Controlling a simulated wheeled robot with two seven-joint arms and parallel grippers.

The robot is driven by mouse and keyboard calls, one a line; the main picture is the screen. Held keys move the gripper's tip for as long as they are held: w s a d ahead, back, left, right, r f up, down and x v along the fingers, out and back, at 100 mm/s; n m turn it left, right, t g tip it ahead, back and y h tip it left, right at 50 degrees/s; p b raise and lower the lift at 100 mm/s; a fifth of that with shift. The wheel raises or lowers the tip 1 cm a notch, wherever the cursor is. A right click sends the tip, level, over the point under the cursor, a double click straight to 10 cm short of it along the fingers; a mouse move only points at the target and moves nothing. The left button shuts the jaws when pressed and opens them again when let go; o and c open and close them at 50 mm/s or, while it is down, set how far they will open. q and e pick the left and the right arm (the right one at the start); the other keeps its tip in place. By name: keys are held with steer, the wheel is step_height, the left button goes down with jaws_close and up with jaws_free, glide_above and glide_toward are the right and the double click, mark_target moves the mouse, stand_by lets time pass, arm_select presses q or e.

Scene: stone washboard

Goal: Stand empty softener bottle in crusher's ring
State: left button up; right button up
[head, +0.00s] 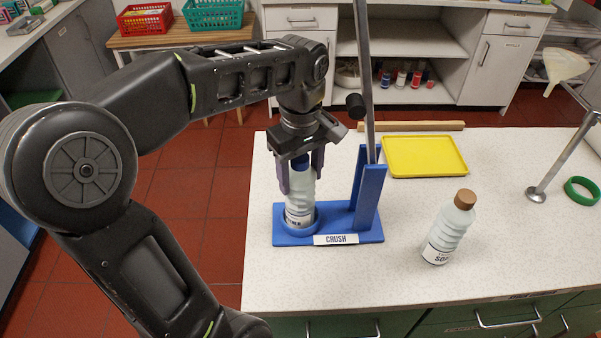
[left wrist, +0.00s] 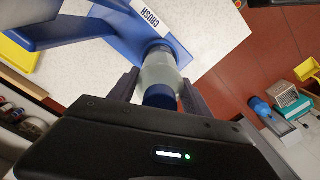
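A pale translucent bottle with a blue cap (head: 300,205) stands upright in the blue ring (head: 281,228) of the crusher, whose blue base carries a "CRUSH" label (head: 336,239). My left gripper (head: 302,178) comes down from above with a finger on each side of the bottle, and looks shut on it. In the left wrist view the bottle (left wrist: 160,72) sits between the two fingers, its lower end at the ring. A second pale bottle with a brown cap (head: 449,228) stands apart on the counter to the right; its label is partly readable. My right gripper is not in view.
The crusher's blue upright and metal lever (head: 366,80) rise just right of the gripper. A yellow tray (head: 424,156) and a wooden strip (head: 411,126) lie behind. A metal stand with a funnel (head: 563,66) and a green ring (head: 581,190) are at right. The front counter is clear.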

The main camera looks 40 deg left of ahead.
mark_target(301, 158)
arm_select(q)
steer(key=o, duration=0.4)
steer(key=shift+o, duration=0.2)
steer(key=shift+r, duration=0.45)
step_height(301, 158, up, 6)
steer(key=shift+r+p, duration=0.1)
steer(key=shift+p, duration=1.05)
steer(key=shift+r+p, duration=0.45)
steer(key=shift+p, duration=0.05)
